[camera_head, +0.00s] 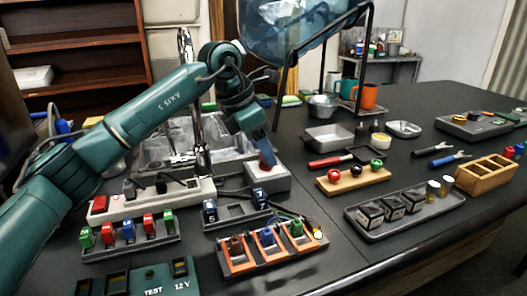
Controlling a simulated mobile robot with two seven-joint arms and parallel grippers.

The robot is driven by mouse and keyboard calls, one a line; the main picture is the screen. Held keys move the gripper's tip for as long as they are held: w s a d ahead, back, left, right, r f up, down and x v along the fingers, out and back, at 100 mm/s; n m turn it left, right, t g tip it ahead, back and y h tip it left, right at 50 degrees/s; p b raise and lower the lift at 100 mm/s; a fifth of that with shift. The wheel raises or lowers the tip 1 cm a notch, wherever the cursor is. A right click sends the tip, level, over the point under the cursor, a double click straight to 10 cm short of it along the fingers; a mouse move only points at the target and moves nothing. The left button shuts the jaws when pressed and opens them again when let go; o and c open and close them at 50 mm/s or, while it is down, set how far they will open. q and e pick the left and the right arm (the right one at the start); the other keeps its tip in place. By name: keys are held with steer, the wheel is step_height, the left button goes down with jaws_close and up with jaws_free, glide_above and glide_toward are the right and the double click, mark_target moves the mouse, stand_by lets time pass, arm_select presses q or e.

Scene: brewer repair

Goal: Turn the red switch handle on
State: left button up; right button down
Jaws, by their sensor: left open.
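My left arm comes in from the left and reaches over the sink area. My left gripper (264,150) is open and points down at a light grey box (268,178) on the worktop. A small dark red piece (268,161) shows at the fingertips, just above the box; it looks like the red switch handle, but the fingers partly cover it. I cannot tell whether the fingers touch it. My right gripper is not in view.
A rack with green, red and blue pieces (130,243) and an orange-framed tray (270,254) stand in front. A wooden stand with coloured knobs (352,183) is to the right.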

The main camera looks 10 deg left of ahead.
arm_select(q)
steer(key=shift+x, duration=0.8)
steer(key=shift+c, duration=0.4)
steer(key=shift+r, duration=0.1)
steer(key=c, duration=0.9)
